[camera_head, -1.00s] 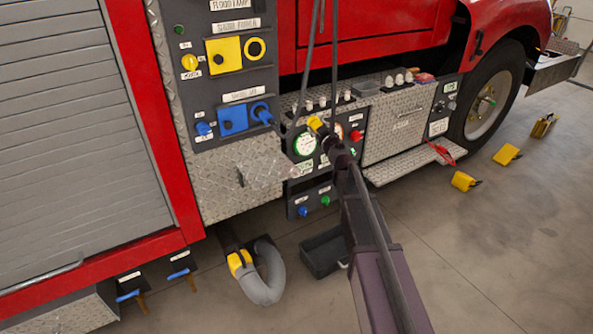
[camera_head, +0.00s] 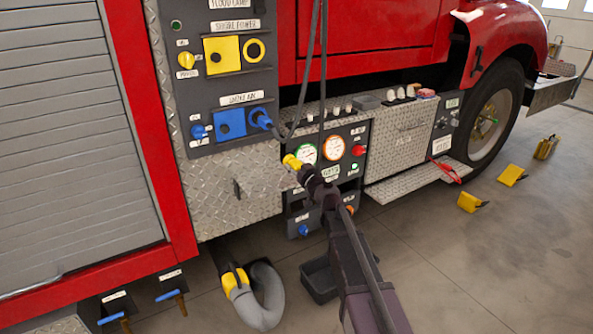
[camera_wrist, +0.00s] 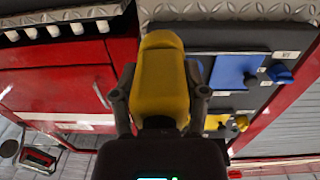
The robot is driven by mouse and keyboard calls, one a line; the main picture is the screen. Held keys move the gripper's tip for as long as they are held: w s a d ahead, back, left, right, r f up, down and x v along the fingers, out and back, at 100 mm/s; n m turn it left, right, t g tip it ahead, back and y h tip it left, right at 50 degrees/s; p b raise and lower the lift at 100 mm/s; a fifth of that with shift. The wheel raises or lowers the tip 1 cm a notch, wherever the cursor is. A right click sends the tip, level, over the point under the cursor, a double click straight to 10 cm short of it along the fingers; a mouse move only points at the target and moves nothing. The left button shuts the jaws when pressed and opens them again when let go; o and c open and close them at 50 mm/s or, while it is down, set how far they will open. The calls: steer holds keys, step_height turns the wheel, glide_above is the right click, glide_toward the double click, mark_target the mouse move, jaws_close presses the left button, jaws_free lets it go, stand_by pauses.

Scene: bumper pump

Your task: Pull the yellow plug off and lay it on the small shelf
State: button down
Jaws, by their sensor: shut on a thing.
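The yellow plug (camera_head: 291,162) is shut in my gripper (camera_head: 305,173), off the panel and in front of the left gauge's lower left edge. In the wrist view the plug (camera_wrist: 160,80) sits between both fingers, pointing away from the wrist. A small diamond-plate shelf (camera_head: 258,188) juts out just left of and slightly below the plug. I cannot tell how far apart they are in depth.
Dark cables (camera_head: 323,70) hang down in front of the truck near my gripper. A grey hose (camera_head: 264,298) and a black bin (camera_head: 319,280) are below. A folded-out step (camera_head: 415,180) lies to the right.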

steer(key=shift+w, duration=0.15)
steer(key=b, duration=0.3)
glide_above(282, 176)
steer(key=shift+w+a+f, duration=0.1)
steer(key=shift+w+f, duration=0.1)
steer(key=shift+f, duration=0.6)
steer(key=shift+w+a+f, duration=0.1)
steer(key=shift+w+f, duration=0.05)
steer(key=shift+f, duration=0.6)
steer(key=shift+s+d+f+b, duration=0.1)
steer(key=shift+f+b, duration=1.6)
jaws_free()
steer(key=shift+s, duration=0.1)
steer(key=v, duration=1.2)
